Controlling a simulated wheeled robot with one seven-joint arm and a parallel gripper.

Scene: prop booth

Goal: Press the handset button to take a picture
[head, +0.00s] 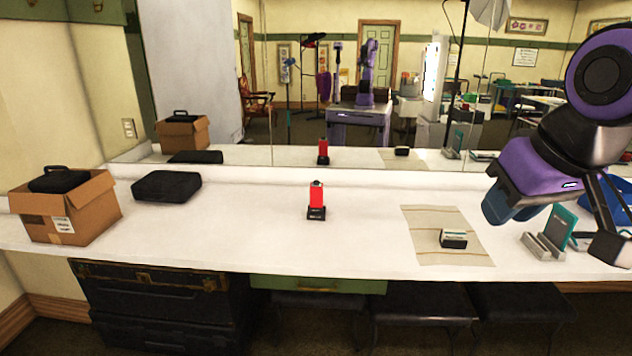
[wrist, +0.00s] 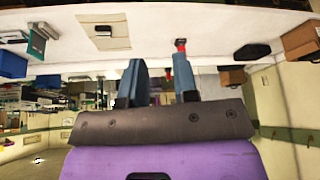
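The handset (head: 316,197) is a small upright red body with a dark grey top, on a black base in the middle of the white counter (head: 260,230). It also shows in the wrist view (wrist: 180,47), upside down and partly hidden behind a finger. Its button is too small to make out clearly; the grey top may be it. My gripper (head: 510,212) is above the right part of the counter, well to the right of the handset and not touching it. In the wrist view its two blue fingers (wrist: 158,64) stand apart with nothing between them.
A striped beige mat (head: 425,220) with a small black-and-white block (head: 453,239) lies right of the handset. A black case (head: 166,186) and cardboard box (head: 90,210) are at left. A mirror (head: 380,130) runs behind the counter.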

